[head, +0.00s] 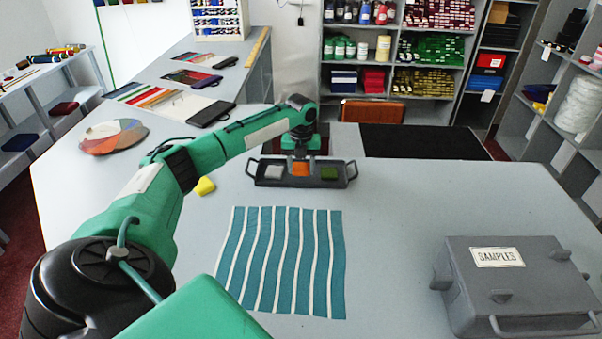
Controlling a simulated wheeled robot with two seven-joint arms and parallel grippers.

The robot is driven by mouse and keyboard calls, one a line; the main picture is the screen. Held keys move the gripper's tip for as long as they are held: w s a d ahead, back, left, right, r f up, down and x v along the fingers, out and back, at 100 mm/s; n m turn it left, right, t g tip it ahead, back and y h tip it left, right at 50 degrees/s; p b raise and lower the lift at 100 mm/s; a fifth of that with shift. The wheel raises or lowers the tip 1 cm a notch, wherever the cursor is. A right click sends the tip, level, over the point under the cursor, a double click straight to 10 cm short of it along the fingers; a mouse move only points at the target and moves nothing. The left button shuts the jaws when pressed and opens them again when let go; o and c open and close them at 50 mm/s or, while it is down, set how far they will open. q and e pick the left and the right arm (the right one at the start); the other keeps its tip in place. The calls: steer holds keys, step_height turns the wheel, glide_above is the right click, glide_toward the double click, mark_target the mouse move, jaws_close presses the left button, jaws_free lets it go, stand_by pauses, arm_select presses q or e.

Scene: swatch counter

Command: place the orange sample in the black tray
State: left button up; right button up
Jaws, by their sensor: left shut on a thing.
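The black tray (258,183), with a handle at each end, stands on the grey counter at the middle of the head view. My left gripper (301,160) points down over the middle of the tray and is shut on the orange sample (300,169). The orange sample shows between a pale grey sample (273,172) at the left of the tray and a green sample (329,174) at the right. I cannot tell whether the orange sample touches the tray floor. My right gripper is out of view.
A teal and white striped cloth (283,262) lies in front of the tray. A yellow piece (205,186) lies left of it. A grey box labelled SAMPLES (515,285) stands at the front right. The counter between cloth and box is clear.

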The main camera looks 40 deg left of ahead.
mark_target(301, 170)
arm_select(q)
step_height(301, 170, down, 4)
steer(key=shift+r+p, duration=0.25)
steer(key=shift+p, duration=0.15)
steer(key=shift+f, duration=0.1)
steer(key=shift+f, duration=0.2)
steer(key=o, duration=0.9)
steer(key=shift+o, duration=0.2)
steer(key=shift+r, duration=0.15)
step_height(301, 170, up, 11)
steer(key=b, duration=0.3)
steer(key=shift+r+b, duration=0.35)
steer(key=shift+r, duration=0.2)
steer(key=shift+r, duration=0.1)
